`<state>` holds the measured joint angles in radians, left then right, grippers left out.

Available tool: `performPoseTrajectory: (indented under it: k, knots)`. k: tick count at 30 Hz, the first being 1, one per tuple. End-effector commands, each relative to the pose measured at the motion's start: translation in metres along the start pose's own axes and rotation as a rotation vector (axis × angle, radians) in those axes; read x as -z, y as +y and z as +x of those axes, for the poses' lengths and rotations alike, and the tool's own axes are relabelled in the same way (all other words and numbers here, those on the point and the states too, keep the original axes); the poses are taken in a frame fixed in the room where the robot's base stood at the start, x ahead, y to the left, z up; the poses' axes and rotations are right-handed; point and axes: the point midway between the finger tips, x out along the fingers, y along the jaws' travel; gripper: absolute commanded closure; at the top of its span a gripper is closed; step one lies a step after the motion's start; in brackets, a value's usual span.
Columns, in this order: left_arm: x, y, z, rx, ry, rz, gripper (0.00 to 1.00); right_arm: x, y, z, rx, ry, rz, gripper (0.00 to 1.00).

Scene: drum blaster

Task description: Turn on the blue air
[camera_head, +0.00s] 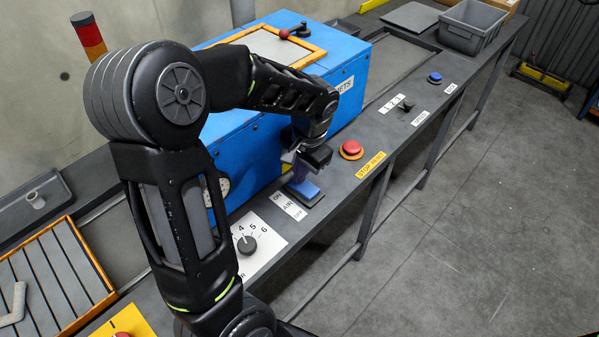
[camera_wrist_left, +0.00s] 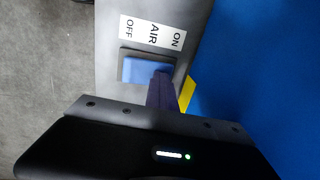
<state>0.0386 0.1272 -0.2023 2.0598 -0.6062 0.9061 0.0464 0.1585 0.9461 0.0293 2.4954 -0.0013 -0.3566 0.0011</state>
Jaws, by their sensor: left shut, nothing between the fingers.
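The blue air switch (camera_head: 306,190) sits in a dark plate on the grey bench front, beside a white ON / AIR / OFF label (camera_head: 288,205). In the left wrist view the blue switch (camera_wrist_left: 140,71) lies below the label (camera_wrist_left: 152,34), with ON at the right and OFF at the left. My left gripper (camera_head: 299,172) is shut and empty, pointing down over the switch. In the left wrist view its fingertips (camera_wrist_left: 162,82) overlap the switch's ON-side end. I cannot tell whether they touch it. My right gripper is not in view.
A blue blaster cabinet (camera_head: 350,75) stands right behind the switch. A red stop button (camera_head: 351,148) is to the right. A numbered dial (camera_head: 247,245) is to the left. A blue button (camera_head: 434,77) and grey bin (camera_head: 470,28) are further along the bench.

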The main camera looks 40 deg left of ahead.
Motion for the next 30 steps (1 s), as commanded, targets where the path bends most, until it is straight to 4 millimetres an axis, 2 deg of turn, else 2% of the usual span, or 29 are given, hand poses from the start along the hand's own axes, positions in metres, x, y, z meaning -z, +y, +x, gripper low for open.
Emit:
performPoseTrajectory:
  k: [1,6,20,26,30]
  knots:
    - [-0.001,0.008,0.001,-0.009,-0.005,0.006,1.00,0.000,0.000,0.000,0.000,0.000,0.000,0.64]
    - [-0.001,0.014,-0.002,-0.009,-0.005,0.006,1.00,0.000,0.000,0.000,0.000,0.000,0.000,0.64]
    - [0.000,0.013,-0.006,-0.006,-0.003,0.004,1.00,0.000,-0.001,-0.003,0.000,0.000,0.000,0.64]
    - [0.004,0.010,-0.028,-0.006,-0.003,0.005,1.00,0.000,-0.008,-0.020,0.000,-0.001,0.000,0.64]
    - [0.011,0.007,-0.053,-0.006,-0.002,0.006,1.00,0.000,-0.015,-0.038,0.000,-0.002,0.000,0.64]
